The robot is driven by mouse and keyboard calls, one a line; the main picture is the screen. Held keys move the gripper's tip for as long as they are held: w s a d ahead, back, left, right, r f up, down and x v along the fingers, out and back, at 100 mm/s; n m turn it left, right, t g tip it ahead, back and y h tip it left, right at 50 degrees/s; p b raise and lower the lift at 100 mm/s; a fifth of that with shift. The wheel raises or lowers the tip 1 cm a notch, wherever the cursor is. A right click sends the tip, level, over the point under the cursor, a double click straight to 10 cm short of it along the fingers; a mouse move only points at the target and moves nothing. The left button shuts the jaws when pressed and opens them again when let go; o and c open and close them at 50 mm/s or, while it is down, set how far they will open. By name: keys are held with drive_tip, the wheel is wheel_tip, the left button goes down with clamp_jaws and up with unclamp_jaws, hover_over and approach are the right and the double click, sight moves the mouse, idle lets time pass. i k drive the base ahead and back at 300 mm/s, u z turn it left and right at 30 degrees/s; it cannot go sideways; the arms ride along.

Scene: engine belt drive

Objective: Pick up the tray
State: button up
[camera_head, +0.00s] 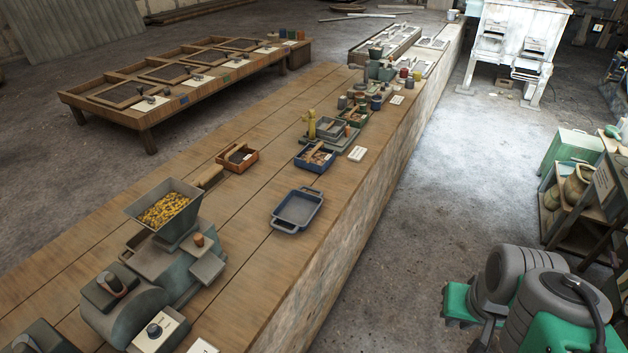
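A blue-grey tray (297,211) with a raised rim and a handle at each end lies flat on the long wooden bench (262,252). It looks empty and sits near the bench's right edge. My arm shows at the bottom right as grey rounded links with green parts, over the floor and apart from the bench. The end of the arm with my gripper does not show.
A grey machine with a hopper (164,205) of yellow pieces stands left of the tray. A blue box (315,158), an orange-brown box (237,158) and several small containers stand beyond it. The bench around the tray is clear. Shelves (585,190) stand at the right.

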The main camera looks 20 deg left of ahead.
sight(296, 210)
drive_tip(key=i, duration=0.85)
drive_tip(key=u, duration=2.55)
